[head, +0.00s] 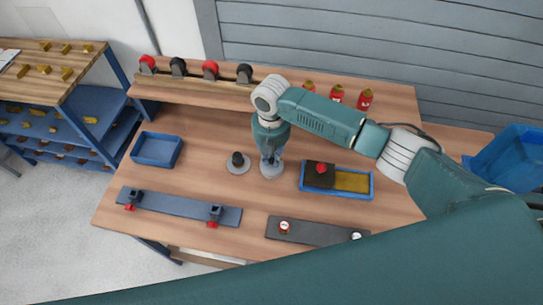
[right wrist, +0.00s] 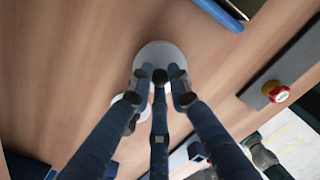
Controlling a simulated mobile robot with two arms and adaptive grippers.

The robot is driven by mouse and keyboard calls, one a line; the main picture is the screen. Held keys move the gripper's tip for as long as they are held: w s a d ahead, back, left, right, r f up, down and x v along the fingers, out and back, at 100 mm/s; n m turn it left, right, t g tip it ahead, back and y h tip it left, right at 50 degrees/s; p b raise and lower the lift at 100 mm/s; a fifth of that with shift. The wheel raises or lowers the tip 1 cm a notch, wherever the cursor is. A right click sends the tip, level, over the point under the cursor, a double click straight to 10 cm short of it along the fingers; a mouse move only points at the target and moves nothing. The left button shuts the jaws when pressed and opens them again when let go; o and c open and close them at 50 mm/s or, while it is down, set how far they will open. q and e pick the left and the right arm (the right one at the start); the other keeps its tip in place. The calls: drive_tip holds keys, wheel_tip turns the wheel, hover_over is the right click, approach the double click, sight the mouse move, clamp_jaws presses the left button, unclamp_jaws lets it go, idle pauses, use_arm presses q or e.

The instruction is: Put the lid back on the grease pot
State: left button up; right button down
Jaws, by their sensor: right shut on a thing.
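My right gripper (head: 271,166) points down over a pale grey disc (head: 272,173) in the middle of the bench. In the right wrist view its fingers (right wrist: 165,85) close around a small dark round piece (right wrist: 175,72) above that disc. The piece looks like a knob, but the fingers hide most of it. I cannot tell whether the disc is the lid or a base under it. Just left stands a small black pot-like piece (head: 237,159) on a second grey disc (head: 237,168), apart from the gripper. My left gripper is not in view.
A blue tray (head: 367,197) with a dark block and yellow contents lies to the right. An empty blue tray (head: 157,149) is at left. Two dark bars (head: 175,204) (head: 310,232) lie along the front. Red and black items (head: 210,69) line the rear shelf.

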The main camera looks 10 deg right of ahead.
idle(0.3)
drive_tip(key=c, duration=1.6)
unclamp_jaws()
drive_tip(key=shift+o, duration=0.7)
drive_tip(key=o, duration=0.4)
drive_tip(key=shift+r+p, duration=3.5)
drive_tip(key=shift+r, duration=0.05)
